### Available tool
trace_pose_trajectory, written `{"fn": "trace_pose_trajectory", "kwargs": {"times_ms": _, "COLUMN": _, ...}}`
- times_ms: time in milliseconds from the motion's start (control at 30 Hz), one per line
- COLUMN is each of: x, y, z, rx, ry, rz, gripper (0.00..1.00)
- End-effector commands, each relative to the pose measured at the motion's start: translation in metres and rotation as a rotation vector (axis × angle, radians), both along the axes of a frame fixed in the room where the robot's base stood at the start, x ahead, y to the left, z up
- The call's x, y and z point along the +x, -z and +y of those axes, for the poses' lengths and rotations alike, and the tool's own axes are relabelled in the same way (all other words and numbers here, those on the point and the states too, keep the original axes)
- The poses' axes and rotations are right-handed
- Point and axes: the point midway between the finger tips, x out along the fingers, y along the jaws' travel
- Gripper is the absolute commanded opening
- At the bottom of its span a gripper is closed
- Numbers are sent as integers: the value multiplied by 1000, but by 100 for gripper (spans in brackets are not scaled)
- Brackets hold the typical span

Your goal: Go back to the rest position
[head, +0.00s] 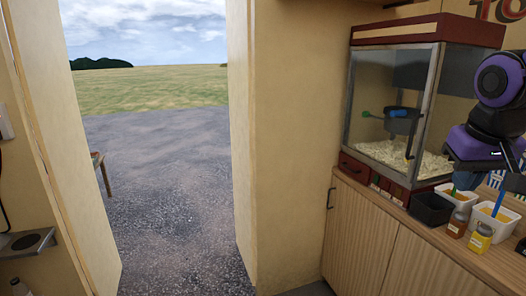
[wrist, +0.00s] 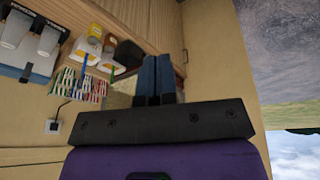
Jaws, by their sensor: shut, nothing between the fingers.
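My gripper (wrist: 156,80) shows in the wrist view with its two dark fingers side by side, shut and empty. The wrist view is turned about, with the counter toward the top left. In the head view my purple and black arm is raised at the right edge, over the counter beside the popcorn machine (head: 395,105). The fingertips cannot be made out clearly there.
On the wooden counter (head: 420,243) stand a black tub (head: 431,209), white tubs (head: 497,219), and jars with orange (head: 458,224) and yellow (head: 480,238) contents. Striped bags (wrist: 80,86) show in the wrist view. An open doorway (head: 165,180) leads outside.

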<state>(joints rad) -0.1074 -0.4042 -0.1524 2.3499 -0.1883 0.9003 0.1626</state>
Motion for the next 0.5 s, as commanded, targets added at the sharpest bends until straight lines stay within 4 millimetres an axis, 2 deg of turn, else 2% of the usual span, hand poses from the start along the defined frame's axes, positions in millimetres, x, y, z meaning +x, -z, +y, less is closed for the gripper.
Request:
{"fn": "trace_pose_trajectory", "kwargs": {"times_ms": 100, "x": -33, "y": -7, "z": 13, "rx": 28, "ry": -33, "rz": -51, "gripper": 0}}
{"fn": "trace_pose_trajectory", "kwargs": {"times_ms": 300, "x": -79, "y": -8, "z": 33, "rx": 53, "ry": -87, "rz": -117, "gripper": 0}}
{"fn": "trace_pose_trajectory", "kwargs": {"times_ms": 500, "x": -103, "y": -5, "z": 45, "rx": 59, "ry": -117, "rz": -156, "gripper": 0}}
